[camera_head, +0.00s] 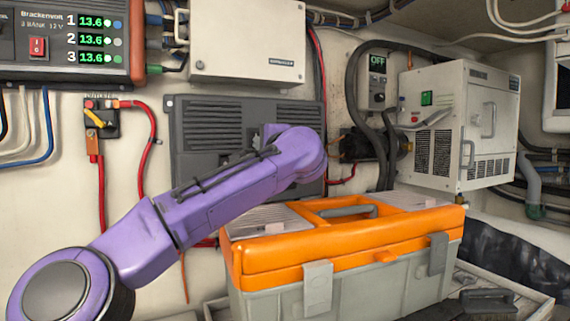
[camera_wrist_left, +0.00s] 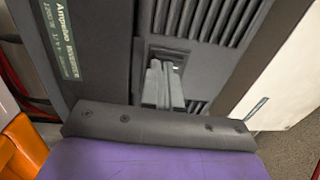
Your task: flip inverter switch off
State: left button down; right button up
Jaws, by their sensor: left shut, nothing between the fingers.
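The inverter (camera_head: 200,125) is a dark grey finned box on the wall behind my purple left arm. It fills much of the left wrist view (camera_wrist_left: 100,60), where its label lettering runs along one side. My left gripper (camera_wrist_left: 163,88) is shut and empty, its grey fingertips close in front of a small recessed panel (camera_wrist_left: 168,57) between the inverter's fins. The fingers partly cover that recess, so I cannot tell the switch's position or whether they touch it. In the head view my left forearm and wrist cover the inverter's lower right part. My right gripper is not in view.
An orange-lidded toolbox (camera_head: 345,240) stands below and right of the inverter, close under my left wrist. A battery charger (camera_head: 70,40) and a white box (camera_head: 247,45) hang above. A beige cabinet (camera_head: 455,125) and an OFF display panel (camera_head: 377,75) are right. Red cables run beside the inverter.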

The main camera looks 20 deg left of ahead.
pick_arm(q)
jog(key=b+v, duration=0.6)
jog(key=v, duration=0.8)
jog(key=shift+f, duration=0.1)
jog(key=shift+d, duration=0.1)
